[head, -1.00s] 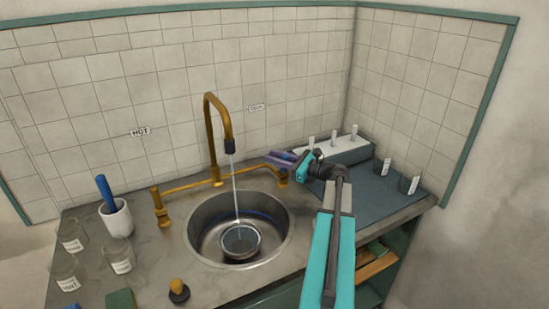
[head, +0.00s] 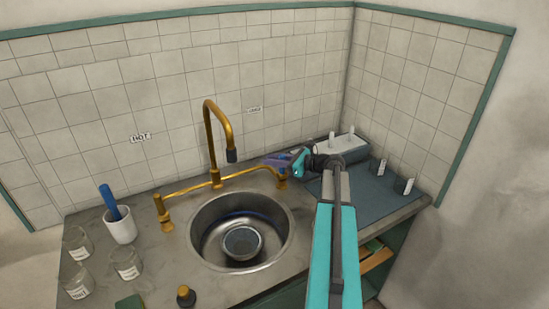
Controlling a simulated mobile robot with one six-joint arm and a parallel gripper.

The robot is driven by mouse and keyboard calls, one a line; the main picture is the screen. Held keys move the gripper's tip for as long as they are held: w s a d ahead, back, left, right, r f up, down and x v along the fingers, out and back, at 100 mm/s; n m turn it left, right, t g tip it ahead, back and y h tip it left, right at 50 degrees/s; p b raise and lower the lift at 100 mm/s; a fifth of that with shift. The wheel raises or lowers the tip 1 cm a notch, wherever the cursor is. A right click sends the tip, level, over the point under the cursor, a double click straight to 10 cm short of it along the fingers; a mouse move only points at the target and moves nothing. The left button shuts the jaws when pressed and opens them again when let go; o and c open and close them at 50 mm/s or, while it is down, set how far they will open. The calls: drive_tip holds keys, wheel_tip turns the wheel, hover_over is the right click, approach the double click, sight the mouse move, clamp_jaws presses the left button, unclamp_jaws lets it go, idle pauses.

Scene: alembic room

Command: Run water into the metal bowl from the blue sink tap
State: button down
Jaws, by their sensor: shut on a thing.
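The metal bowl (head: 242,243) stands upright in the round steel sink (head: 206,236), below the spout. Its inside looks grey-blue, but I cannot tell the water level. The brass spout (head: 209,130) has a dark tip, and no stream shows below it. The blue sink tap (head: 283,180) is at the right end of the brass pipe; its handle is mostly hidden by my gripper. My gripper (head: 277,162) is at this tap's top, shut on its handle, with bluish-purple parts showing at the fingers.
The hot tap (head: 162,212) stands at the pipe's left end, under a HOT label. Labelled jars (head: 126,264) and a white cup (head: 120,226) with a blue-handled tool are at the left. A white rack (head: 340,148) and more jars (head: 403,186) stand at the back right.

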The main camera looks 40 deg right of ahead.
drive_tip(key=shift+d, duration=0.25)
drive_tip(key=c, duration=1.6)
unclamp_jaws()
drive_tip(key=shift+s+r, duration=0.1)
drive_tip(key=shift+s, duration=0.05)
drive_tip(key=b+v, duration=0.3)
drive_tip(key=v, duration=1)
drive_tip(key=shift+s+r, duration=0.1)
drive_tip(key=shift+s, duration=0.15)
drive_tip(key=shift+s, duration=0.1)
